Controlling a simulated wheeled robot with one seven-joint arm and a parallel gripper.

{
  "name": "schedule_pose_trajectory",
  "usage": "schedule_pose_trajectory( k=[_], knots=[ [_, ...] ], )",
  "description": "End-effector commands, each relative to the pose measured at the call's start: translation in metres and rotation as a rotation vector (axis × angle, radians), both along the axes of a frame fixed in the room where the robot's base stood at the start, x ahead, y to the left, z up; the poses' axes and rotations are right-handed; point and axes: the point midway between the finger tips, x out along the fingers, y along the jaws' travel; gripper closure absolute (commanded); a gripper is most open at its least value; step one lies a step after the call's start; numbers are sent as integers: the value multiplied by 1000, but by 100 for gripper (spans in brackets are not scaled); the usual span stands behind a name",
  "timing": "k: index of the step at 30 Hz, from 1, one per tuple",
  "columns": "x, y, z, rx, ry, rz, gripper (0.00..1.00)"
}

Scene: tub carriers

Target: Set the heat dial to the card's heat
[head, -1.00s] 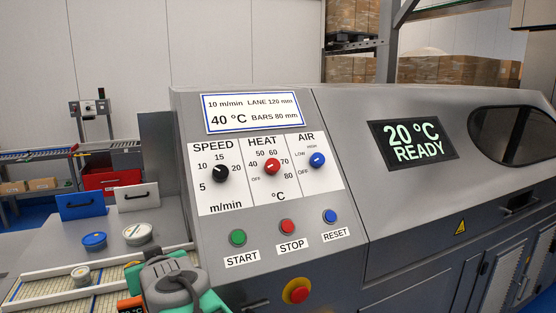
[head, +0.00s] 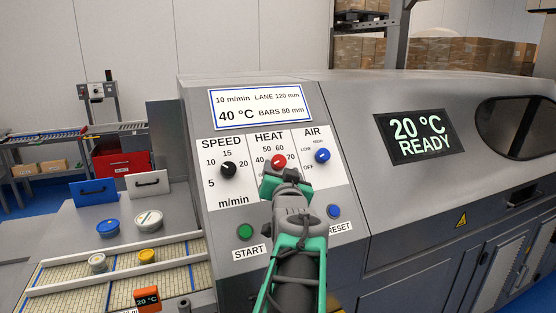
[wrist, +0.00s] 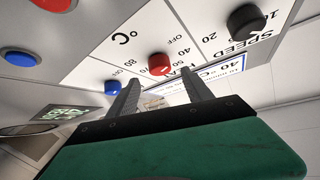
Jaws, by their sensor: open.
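The red heat dial (head: 278,160) sits on the white panel under HEAT, between the black speed dial (head: 228,171) and the blue air dial (head: 322,155). I cannot read its white pointer's direction surely. The card (head: 259,104) above reads 40 °C, 10 m/min, lane 120 mm, bars 80 mm. My gripper (head: 284,180) is open and empty just in front of the heat dial, covering the lower heat scale. In the wrist view the heat dial (wrist: 160,64) shows just beyond the gap between my fingertips (wrist: 158,78), apparently apart from them.
The screen (head: 419,138) reads 20 °C READY. The green start button (head: 245,232) and blue reset button (head: 333,211) are below the dials; my arm hides the stop button. Left are tubs (head: 108,228) and a belt (head: 120,272) with an orange 20 °C tag (head: 148,298).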

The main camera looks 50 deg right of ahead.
Motion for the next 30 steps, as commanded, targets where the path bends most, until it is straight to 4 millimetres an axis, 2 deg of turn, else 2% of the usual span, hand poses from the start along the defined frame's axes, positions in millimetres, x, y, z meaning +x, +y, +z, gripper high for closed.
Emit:
schedule_pose_trajectory(
  k=[3,7,17,30],
  knots=[
    [17,-18,3,3,3,1,41],
    [29,-32,2,1,3,1,41],
    [34,-36,0,-1,1,0,42],
    [34,-36,0,-2,1,1,78]
  ],
)
